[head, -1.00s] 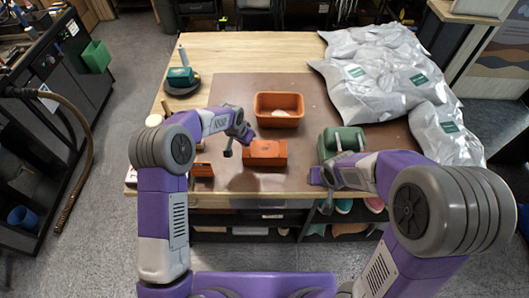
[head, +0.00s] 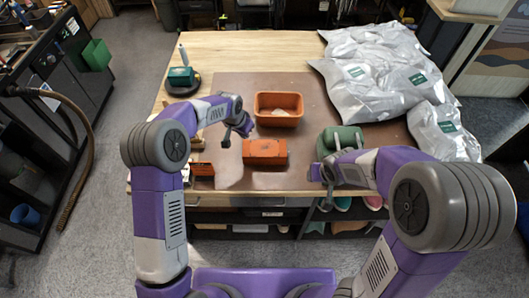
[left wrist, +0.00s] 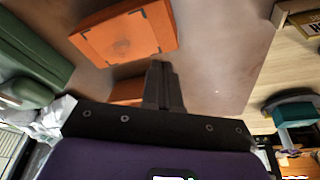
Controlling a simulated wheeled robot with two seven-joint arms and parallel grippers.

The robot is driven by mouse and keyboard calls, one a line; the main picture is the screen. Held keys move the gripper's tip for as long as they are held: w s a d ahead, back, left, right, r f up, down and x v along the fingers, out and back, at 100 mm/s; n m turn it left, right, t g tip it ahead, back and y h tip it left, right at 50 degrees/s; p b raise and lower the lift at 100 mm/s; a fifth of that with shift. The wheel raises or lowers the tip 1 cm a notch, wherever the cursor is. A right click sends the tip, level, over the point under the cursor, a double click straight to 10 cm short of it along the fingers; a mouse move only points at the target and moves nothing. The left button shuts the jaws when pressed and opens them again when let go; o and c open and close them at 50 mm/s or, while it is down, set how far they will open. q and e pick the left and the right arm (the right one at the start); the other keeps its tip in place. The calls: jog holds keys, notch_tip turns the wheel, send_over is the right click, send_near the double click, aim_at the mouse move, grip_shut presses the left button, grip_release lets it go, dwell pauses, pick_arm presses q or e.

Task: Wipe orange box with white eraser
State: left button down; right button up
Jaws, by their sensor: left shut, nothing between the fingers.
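The orange box (head: 265,152) lies closed on the brown mat near the front of the table. Its top with dark corner marks also shows in the left wrist view (left wrist: 125,42). My left gripper (head: 226,141) is shut and empty, to the left of the box and apart from it; its closed fingers (left wrist: 162,68) point toward the mat. A pale item (head: 281,112) lies in the open orange bin behind the box; I cannot tell whether it is the white eraser. My right gripper (head: 327,204) hangs low at the front edge; its finger opening is unclear.
The open orange bin (head: 279,98) stands behind the box. A green case (head: 345,139) is on the right, with silver bags (head: 375,75) behind it. A small orange item (head: 203,169) lies front left, and a teal object (head: 181,77) far left. The mat's (head: 232,92) back left is clear.

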jog(key=shift+f+b, duration=0.4)
jog(key=shift+f, duration=0.05)
pick_arm(q)
jog(key=v, duration=1.1)
jog(key=shift+s, duration=0.1)
